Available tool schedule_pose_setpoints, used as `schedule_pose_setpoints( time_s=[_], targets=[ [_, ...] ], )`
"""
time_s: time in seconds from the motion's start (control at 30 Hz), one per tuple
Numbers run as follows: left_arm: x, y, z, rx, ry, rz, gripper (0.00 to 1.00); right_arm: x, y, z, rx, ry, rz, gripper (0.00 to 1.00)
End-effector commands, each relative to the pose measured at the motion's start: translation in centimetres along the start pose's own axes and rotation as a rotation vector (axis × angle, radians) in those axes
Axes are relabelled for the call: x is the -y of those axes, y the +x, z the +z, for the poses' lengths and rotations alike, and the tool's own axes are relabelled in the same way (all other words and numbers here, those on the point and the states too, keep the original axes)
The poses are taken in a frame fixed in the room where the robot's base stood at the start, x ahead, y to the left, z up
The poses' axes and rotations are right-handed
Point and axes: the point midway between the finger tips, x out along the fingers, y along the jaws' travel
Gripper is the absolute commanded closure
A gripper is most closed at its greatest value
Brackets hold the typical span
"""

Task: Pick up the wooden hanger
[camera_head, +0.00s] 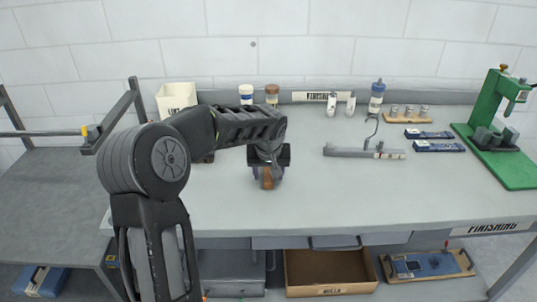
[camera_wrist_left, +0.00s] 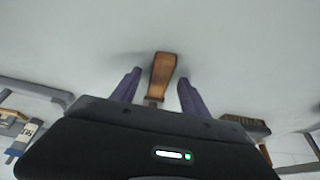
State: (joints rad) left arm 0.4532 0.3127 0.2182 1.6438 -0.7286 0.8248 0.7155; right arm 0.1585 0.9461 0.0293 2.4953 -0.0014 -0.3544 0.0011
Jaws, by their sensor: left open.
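A hanger (camera_head: 364,152) with a dark hook lies on the bench right of the middle in the head view. Its bar looks grey; I cannot make out wood. My left gripper (camera_head: 267,180) points down over the bench, well to the left of the hanger, and is open. A brown wooden handle (camera_wrist_left: 163,72) with a short metal neck shows between its two fingers in the wrist view, apart from both. My gripper hides part of this tool in the head view. My right gripper is not in view.
Beside the hanger are blue-labelled packs (camera_head: 438,147), a wooden holder (camera_head: 408,114) and a green press (camera_head: 498,125). Bottles and jars stand along the back. A brush (camera_wrist_left: 243,124) lies near my gripper. The bench front is clear.

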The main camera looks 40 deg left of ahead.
Motion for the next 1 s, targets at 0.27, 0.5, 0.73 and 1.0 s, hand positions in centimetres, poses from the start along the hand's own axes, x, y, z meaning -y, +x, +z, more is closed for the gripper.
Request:
schedule_pose_setpoints(
  time_s=[0.27, 0.5, 0.73, 1.0],
  targets=[
    [-0.03, 1.09, 0.01, -0.001, 0.0, 0.001, 0.47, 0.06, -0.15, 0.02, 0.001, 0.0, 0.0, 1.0],
    [-0.02, 1.07, 0.02, -0.001, 0.0, 0.001, 0.47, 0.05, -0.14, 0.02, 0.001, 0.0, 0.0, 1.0],
    [-0.02, 1.06, 0.03, -0.001, 0.0, 0.001, 0.5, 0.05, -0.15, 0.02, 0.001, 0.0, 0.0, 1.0],
    [-0.02, 1.06, 0.02, -0.001, 0.0, 0.001, 0.72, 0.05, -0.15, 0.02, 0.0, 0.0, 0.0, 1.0]
  ],
)
